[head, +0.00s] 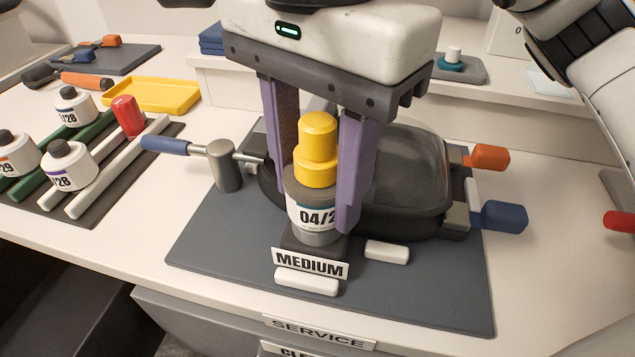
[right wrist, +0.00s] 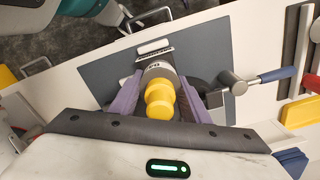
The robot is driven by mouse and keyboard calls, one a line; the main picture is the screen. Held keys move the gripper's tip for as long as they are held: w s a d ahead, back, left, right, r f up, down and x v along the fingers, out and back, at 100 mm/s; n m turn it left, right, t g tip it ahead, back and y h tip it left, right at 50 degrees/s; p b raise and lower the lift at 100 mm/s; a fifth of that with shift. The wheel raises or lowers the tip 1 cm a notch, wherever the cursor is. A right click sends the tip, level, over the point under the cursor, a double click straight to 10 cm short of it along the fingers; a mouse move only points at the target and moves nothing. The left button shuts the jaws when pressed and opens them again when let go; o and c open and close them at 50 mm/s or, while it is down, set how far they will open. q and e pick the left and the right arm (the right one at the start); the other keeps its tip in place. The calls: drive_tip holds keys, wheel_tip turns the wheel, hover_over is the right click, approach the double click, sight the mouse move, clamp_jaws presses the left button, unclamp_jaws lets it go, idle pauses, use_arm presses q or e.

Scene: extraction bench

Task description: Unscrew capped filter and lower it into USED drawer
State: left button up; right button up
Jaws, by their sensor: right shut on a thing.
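The right wrist view shows the yellow cap (right wrist: 160,100) between the fingers. The lower end of the filter meets a dark mount; whether it is still threaded cannot be told. The USED drawer and my left gripper are not in view.
A blue-handled lever (head: 165,146) sits left of the unit; orange (head: 487,157) and blue (head: 504,215) handles stick out right. Several labelled bottles (head: 68,165) stand on a rack at left, near a yellow tray (head: 152,94). A SERVICE drawer label (head: 318,330) is at the front edge.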

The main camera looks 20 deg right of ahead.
drive_tip(key=n+p, duration=0.1)
drive_tip(key=n, duration=0.4)
drive_tip(key=shift+r, duration=0.1)
drive_tip(key=n, duration=0.2)
drive_tip(key=shift+n+p, duration=0.35)
drive_tip(key=shift+n, duration=0.05)
drive_tip(key=n, duration=0.4)
drive_tip(key=shift+n+p, duration=0.3)
drive_tip(key=shift+p, duration=0.05)
drive_tip(key=n, duration=0.4)
drive_tip(key=shift+s+n, duration=0.1)
drive_tip(key=shift+n, duration=0.2)
drive_tip(key=o, duration=0.8)
drive_tip(key=shift+n, duration=0.5)
drive_tip(key=o, duration=0.4)
